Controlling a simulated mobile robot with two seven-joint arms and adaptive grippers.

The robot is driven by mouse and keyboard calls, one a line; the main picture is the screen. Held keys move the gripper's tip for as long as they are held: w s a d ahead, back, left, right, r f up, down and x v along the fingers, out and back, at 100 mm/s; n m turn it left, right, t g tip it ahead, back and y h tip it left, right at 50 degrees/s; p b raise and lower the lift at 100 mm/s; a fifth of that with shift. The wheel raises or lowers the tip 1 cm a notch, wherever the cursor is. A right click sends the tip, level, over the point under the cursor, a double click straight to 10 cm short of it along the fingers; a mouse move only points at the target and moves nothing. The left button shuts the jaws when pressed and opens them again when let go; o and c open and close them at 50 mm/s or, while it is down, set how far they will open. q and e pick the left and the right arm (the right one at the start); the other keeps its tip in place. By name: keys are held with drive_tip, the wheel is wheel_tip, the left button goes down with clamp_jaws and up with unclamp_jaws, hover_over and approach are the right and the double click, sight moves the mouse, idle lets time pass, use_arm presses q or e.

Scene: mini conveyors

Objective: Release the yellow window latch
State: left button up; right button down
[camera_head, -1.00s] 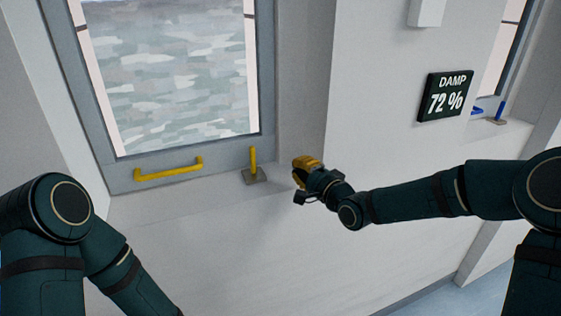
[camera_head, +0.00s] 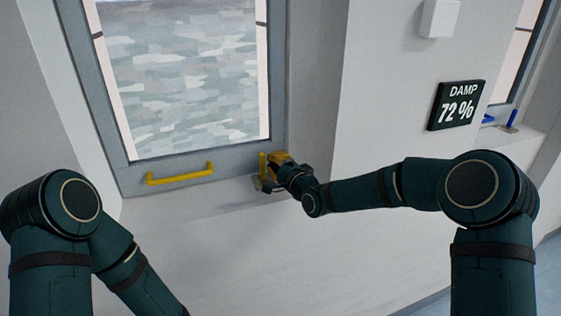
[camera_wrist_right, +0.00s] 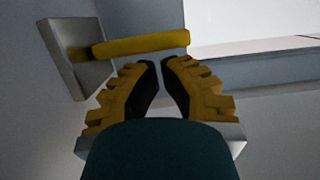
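The yellow window latch (camera_head: 263,165) is an upright lever on a grey base, at the lower right corner of the window frame. My right gripper (camera_head: 277,160) is right beside it on its right. In the right wrist view the latch lever (camera_wrist_right: 140,44) runs across just beyond the fingertips, from its grey base plate (camera_wrist_right: 72,58). My right gripper (camera_wrist_right: 160,65) has its yellow and black fingers drawn together, with nothing between them. I cannot tell if the fingertips touch the lever. My left gripper is out of view; only the left arm shows.
A yellow handle (camera_head: 180,174) is on the bottom of the window frame (camera_head: 222,175), left of the latch. A black DAMP 72 % display (camera_head: 456,105) and a white box (camera_head: 439,18) are on the wall. A second window with blue fittings (camera_head: 510,120) is at the far right.

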idle(0.4)
drive_tip(key=shift+a+n+b, duration=0.1)
drive_tip(key=shift+n+b, duration=0.3)
